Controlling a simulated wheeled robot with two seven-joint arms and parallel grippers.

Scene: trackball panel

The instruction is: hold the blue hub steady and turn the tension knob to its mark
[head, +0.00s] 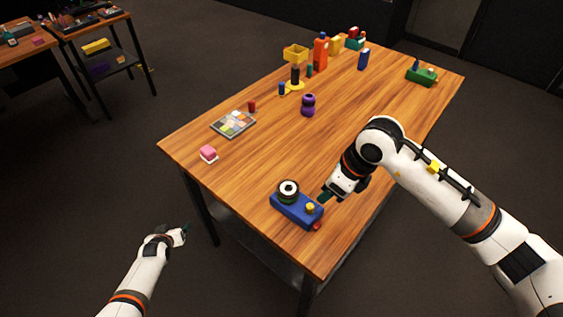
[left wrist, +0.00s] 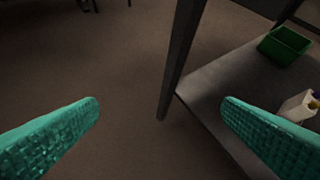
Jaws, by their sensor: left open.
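The blue hub (head: 287,208) lies on the near part of the wooden table in the head view. A round black-and-white part (head: 288,190) sits on its left end, and a small yellow knob (head: 310,208) is on its right end. Which one is the tension knob, and its mark, are too small to tell. My right gripper (head: 322,196) is just behind the hub's right end, close to the yellow knob; contact is unclear. My left gripper (head: 188,231) is off the table's left edge, away from the hub. Its teal fingers (left wrist: 160,125) are wide apart and empty in the left wrist view.
A small red piece (head: 317,227) lies at the hub's near right end. A pink block (head: 208,153), a tile tray (head: 233,124) and a purple object (head: 308,105) stand farther back. The left wrist view shows a table leg (left wrist: 182,55) and a green bin (left wrist: 284,46) on the lower shelf.

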